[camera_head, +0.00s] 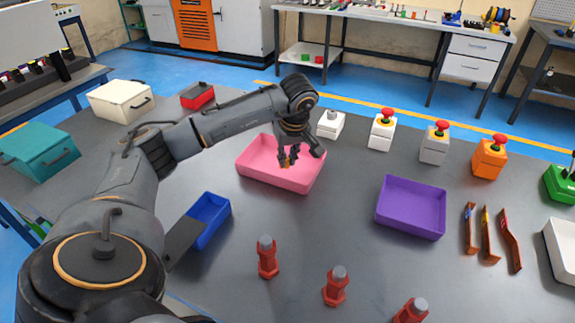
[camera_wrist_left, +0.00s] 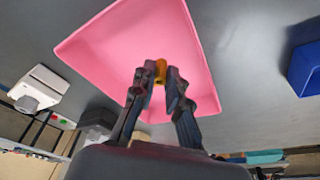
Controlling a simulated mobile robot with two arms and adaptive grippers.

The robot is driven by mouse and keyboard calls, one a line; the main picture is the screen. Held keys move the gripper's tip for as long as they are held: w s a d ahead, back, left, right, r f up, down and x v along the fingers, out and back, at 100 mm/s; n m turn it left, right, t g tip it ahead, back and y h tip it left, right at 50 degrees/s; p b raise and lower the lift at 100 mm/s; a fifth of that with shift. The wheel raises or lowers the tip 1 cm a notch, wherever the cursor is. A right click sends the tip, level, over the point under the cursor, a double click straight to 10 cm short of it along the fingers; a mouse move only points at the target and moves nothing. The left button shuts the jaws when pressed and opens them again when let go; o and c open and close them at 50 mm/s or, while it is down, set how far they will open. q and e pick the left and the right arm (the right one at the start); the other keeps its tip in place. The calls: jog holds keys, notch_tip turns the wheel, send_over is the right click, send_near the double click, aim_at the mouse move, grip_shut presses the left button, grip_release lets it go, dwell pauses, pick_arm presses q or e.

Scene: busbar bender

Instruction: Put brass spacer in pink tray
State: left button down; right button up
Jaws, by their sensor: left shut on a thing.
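The pink tray (camera_head: 262,177) sits on the grey table, left of centre. It also fills much of the left wrist view (camera_wrist_left: 110,45). My left gripper (camera_head: 288,163) is over the tray, with its fingers pointing down. It is shut on the brass spacer (camera_wrist_left: 160,71), a small yellow-gold piece between the fingertips. In the head view only a small bit of the spacer (camera_head: 288,165) shows. I cannot tell the exact height of the spacer above the tray floor. My right gripper is not in view.
A purple tray (camera_head: 411,206) lies to the right and a blue box (camera_head: 211,221) to the lower left. Red bolts (camera_head: 267,258) stand in front. Button boxes (camera_head: 382,130) stand behind. Copper bars (camera_head: 486,235) lie at right. Bare table lies between the pink and purple trays.

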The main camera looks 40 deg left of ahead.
aim_at(288, 165)
pick_arm(q)
jog(key=shift+f, duration=1.45)
jog(key=shift+f, duration=0.2)
jog(key=c, duration=1.3)
grip_release()
jog(key=shift+c, duration=0.2)
jog(key=shift+r, duration=0.1)
jog(key=v, duration=1.2)
jog(key=shift+r+b, duration=0.15)
jog(key=shift+b, duration=0.15)
jog(key=shift+s, duration=0.1)
